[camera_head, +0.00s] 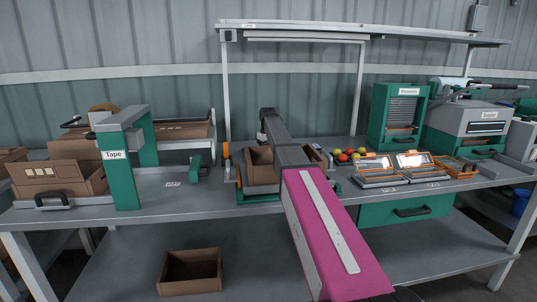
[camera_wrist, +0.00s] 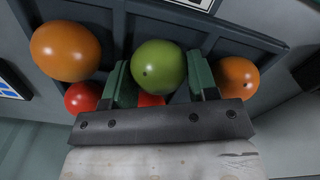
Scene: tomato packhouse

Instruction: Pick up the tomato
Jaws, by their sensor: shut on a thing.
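In the wrist view, a green tomato (camera_wrist: 158,67) sits between the two green fingers of my gripper (camera_wrist: 161,80), which is shut on it. Orange tomatoes lie to the left (camera_wrist: 65,50) and right (camera_wrist: 238,77) of the fingers. A red tomato (camera_wrist: 82,97) is at lower left, and another red one (camera_wrist: 150,100) is mostly hidden beneath the green one. A dark divided tray (camera_wrist: 115,33) lies behind the tomatoes. In the head view, several small tomatoes (camera_head: 343,157) sit on the bench right of my arm. My gripper cannot be made out there.
In the head view, orange-framed boxes (camera_head: 375,170) stand just right of the tomatoes. Green and grey machines (camera_head: 398,113) are behind. A cardboard box (camera_head: 262,167) is left of the tomatoes, partly behind my arm. A green tape stand (camera_head: 128,165) is at left.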

